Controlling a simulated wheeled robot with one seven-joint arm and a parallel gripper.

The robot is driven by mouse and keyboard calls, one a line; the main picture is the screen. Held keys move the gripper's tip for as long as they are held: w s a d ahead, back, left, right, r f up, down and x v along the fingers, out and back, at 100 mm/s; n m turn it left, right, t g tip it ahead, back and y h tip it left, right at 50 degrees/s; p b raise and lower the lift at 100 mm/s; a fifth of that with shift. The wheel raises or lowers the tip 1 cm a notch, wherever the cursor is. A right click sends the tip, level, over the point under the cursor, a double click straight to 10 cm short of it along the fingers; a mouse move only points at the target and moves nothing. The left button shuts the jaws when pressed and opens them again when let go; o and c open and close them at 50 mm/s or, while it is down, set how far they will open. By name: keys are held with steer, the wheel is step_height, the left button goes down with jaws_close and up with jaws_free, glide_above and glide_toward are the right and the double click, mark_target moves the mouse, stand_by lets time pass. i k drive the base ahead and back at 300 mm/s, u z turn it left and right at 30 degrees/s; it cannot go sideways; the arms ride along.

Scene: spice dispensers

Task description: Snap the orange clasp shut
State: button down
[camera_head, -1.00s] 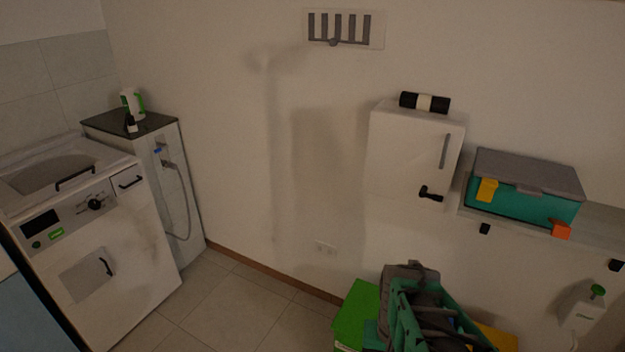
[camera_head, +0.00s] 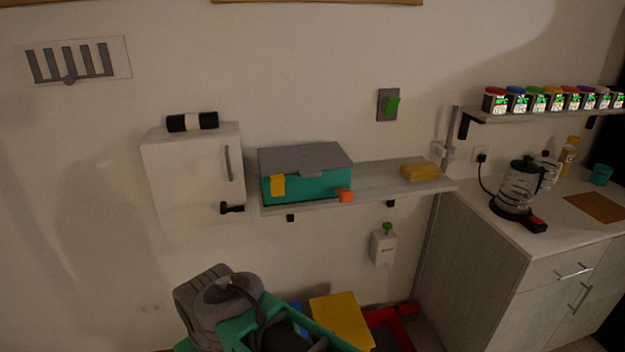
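A teal box (camera_head: 308,187) with a grey lid (camera_head: 305,158) sits on the wall shelf, and its lid is down. The orange clasp (camera_head: 344,195) is at the right end of the box's front, low down, and sticks outward, away from the lid. The yellow clasp (camera_head: 278,186) at the left end stands upright against the front, reaching up to the lid's edge. My gripper is not recognisable in the head view, so I cannot see whether it is open or shut.
The shelf (camera_head: 385,184) also bears a yellow-brown block (camera_head: 421,171). A white wall cabinet (camera_head: 195,180) is left of the box. A grey and teal item (camera_head: 220,300) and a yellow one (camera_head: 342,322) are low in front. A counter (camera_head: 490,235) stands right.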

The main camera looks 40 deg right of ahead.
mark_target(345, 194)
steer(key=z, duration=1.55)
steer(key=i, duration=0.3)
